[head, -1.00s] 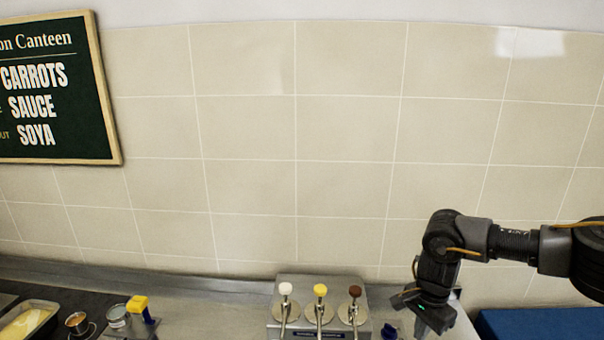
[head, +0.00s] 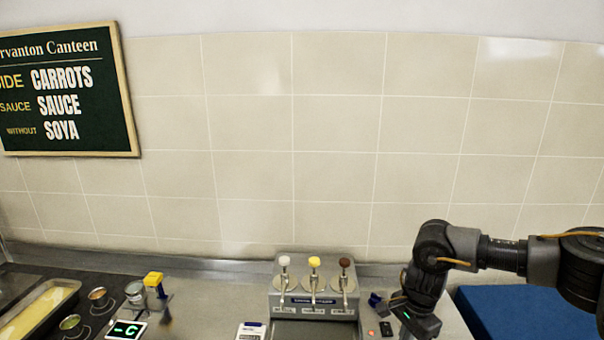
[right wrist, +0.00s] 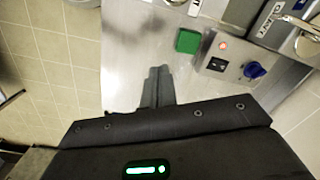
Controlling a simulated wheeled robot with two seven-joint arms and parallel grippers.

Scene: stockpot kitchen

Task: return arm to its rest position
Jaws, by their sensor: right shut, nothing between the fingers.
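My right arm comes in from the right in the head view, and its gripper (head: 407,328) hangs down near the right end of the counter, partly cut off by the lower edge. In the right wrist view the gripper (right wrist: 157,80) has its fingers together with nothing between them, above bare steel counter (right wrist: 128,50). It is apart from the green square button (right wrist: 188,41) and the blue knob (right wrist: 254,70). My left gripper is not in view.
A sauce dispenser (head: 314,302) with white, yellow and brown pump knobs stands left of my right gripper. A blue surface (head: 525,312) lies at the right. Pans and small pots (head: 98,294) sit on the hob at the left. A menu board (head: 68,132) hangs on the wall.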

